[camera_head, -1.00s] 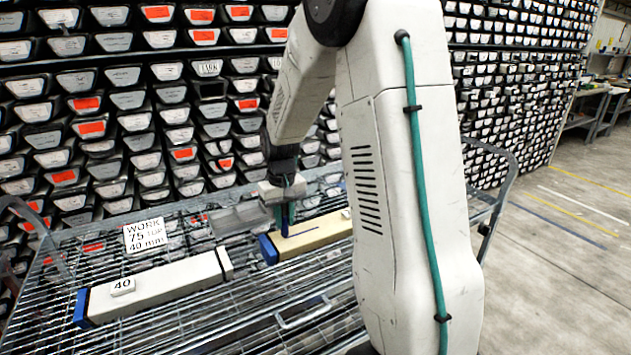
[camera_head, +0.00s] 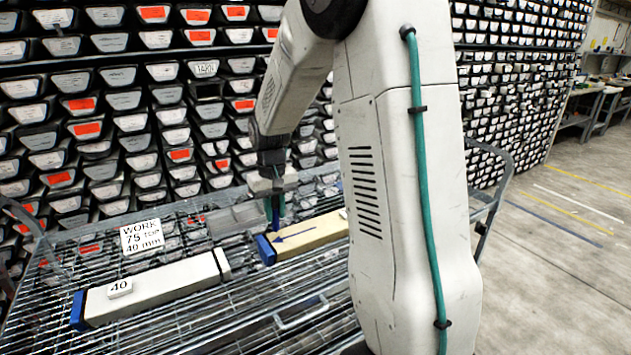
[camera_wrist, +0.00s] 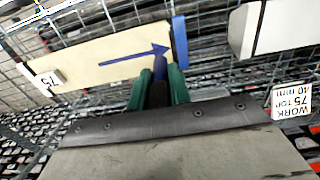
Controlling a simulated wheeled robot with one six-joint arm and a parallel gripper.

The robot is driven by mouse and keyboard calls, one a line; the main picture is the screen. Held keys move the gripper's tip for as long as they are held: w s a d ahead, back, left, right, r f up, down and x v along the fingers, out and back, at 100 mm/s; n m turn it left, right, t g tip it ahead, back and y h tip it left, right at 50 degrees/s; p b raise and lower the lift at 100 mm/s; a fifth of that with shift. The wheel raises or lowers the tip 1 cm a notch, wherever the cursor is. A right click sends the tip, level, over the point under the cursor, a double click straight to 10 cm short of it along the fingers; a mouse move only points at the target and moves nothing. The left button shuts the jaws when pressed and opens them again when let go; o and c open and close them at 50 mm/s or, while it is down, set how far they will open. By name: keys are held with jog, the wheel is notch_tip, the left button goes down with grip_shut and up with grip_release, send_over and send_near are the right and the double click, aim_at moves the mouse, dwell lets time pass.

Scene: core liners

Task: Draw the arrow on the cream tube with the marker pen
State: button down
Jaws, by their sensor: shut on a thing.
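The cream tube (camera_head: 315,236) lies on the wire cart top with its blue-capped end at the left. A blue arrow (camera_wrist: 135,55) is on its top face, with a shaft along the tube and its head toward the blue cap (camera_wrist: 180,42). My gripper (camera_head: 274,200) is over the capped end, its green fingers shut on the blue marker pen (camera_head: 276,213). In the wrist view the pen (camera_wrist: 160,70) points at the tube beside the arrowhead. I cannot tell whether its tip touches. A small "75" tag (camera_wrist: 48,79) sits near the tube's other end.
A white tube (camera_head: 165,284) with a blue cap and a "40" tag lies to the left on the wire cart (camera_head: 240,325). A sign (camera_head: 142,236) reads "WORK 75 TOP 40 mm". Stacked core trays (camera_head: 130,100) fill the wall behind. Open floor (camera_head: 560,270) lies at the right.

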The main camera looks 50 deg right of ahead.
jog(key=shift+r, duration=2.55)
